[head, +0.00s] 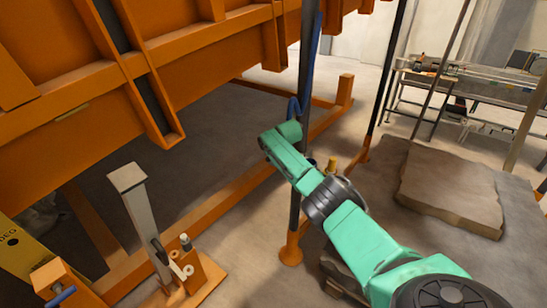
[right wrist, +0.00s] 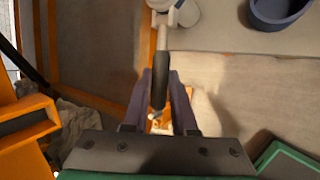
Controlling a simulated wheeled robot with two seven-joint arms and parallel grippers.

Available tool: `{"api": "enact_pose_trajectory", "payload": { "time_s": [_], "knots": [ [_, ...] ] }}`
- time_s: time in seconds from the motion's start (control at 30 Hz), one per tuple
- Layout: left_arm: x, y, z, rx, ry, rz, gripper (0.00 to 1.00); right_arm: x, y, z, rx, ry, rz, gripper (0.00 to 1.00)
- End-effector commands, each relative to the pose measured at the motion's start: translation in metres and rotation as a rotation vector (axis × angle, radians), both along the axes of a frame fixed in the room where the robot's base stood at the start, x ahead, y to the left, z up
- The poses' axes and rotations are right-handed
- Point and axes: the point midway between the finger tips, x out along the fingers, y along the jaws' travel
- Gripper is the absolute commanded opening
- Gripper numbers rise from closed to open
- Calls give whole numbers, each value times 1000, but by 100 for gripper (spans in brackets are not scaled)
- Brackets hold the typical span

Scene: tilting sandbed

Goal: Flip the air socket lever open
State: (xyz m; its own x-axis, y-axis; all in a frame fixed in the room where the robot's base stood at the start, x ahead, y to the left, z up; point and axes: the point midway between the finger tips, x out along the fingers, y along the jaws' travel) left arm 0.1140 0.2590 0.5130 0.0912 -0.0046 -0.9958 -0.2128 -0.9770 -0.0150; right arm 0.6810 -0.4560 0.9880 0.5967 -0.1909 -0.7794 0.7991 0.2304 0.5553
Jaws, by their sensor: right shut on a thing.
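In the right wrist view, the two dark fingers of my right gripper (right wrist: 160,92) are closed around the black grip of a lever (right wrist: 159,88). A thin grey rod runs from this grip to a pale rounded fitting (right wrist: 176,10) at the top edge. In the head view, my green right arm reaches in from the lower right, and its gripper and the held lever cannot be made out. A separate black-handled lever (head: 158,250) with pale round fittings stands beside a grey post (head: 142,215) at the lower left. My left gripper is not in view.
A large orange steel frame (head: 75,125) fills the upper left, with a dark upright post (head: 307,60) beside my arm. A brown slab (head: 450,190) lies at the right. A dark blue round container (right wrist: 281,14) shows at the wrist view's top right.

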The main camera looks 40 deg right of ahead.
Motion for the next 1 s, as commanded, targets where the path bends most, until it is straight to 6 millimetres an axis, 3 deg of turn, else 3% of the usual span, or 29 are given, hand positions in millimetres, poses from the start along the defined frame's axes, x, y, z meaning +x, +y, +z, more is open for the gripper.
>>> {"api": "enact_pose_trajectory", "payload": {
  "time_s": [0.27, 0.3, 0.33, 0.7, 1.0],
  "knots": [
    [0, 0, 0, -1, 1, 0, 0, 1, -1, 3, -3, -6, -1, 0],
    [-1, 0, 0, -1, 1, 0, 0, 1, -1, 3, -3, -7, 0, 37],
    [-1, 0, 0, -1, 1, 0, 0, 1, -1, 3, -3, -7, 0, 38],
    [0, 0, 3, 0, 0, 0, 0, -1, 0, 3, -2, -1, 0, 38],
    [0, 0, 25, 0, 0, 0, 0, -14, 4, 23, -3, -1, 2, 38]
  ]
}}
